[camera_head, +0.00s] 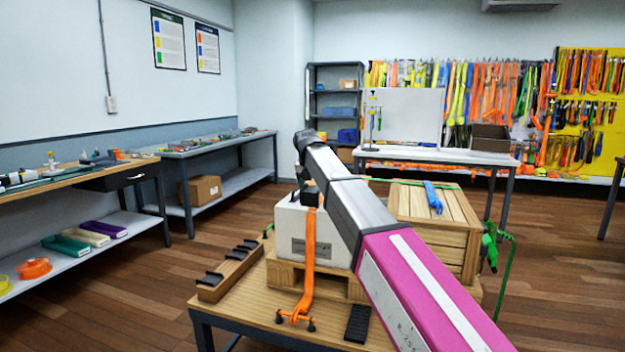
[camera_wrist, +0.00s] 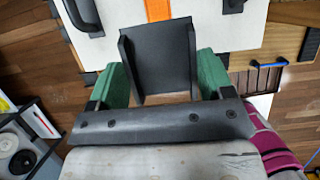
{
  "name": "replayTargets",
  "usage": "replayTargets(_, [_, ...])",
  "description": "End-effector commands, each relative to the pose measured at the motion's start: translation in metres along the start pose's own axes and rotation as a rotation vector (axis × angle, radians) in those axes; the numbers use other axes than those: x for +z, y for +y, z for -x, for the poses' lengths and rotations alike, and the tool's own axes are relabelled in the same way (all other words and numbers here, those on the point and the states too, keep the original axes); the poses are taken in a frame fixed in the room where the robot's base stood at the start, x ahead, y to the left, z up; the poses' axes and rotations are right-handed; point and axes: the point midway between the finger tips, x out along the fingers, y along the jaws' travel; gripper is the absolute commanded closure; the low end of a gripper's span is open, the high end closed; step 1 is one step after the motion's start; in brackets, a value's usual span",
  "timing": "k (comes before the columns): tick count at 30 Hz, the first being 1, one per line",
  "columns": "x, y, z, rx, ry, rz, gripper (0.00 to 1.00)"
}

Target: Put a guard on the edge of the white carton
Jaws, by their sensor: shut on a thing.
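The white carton (camera_head: 290,235) stands on a wooden pallet, with an orange strap (camera_head: 309,250) hanging down its front face. In the wrist view, part of the carton (camera_wrist: 205,30) and the orange strap (camera_wrist: 158,10) show at the top. My gripper (camera_wrist: 160,65) has green fingers shut on a black, angled edge guard (camera_wrist: 157,50). The guard is close to the carton, in line with the strap; I cannot tell whether it touches. In the head view my arm covers part of the carton, and the grip itself is not clear.
A wooden rack (camera_head: 229,271) with several black guards is left of the carton. A black piece (camera_head: 357,323) lies on the table (camera_head: 262,318) in front. A slatted wooden crate (camera_head: 432,232) stands to the right with a green strap and a blue item (camera_head: 433,197).

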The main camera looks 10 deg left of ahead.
Motion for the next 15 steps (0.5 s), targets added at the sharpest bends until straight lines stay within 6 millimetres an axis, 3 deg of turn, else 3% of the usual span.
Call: replayTargets(15, [-0.013,0.0,-0.033,0.0,0.0,0.0,0.5])
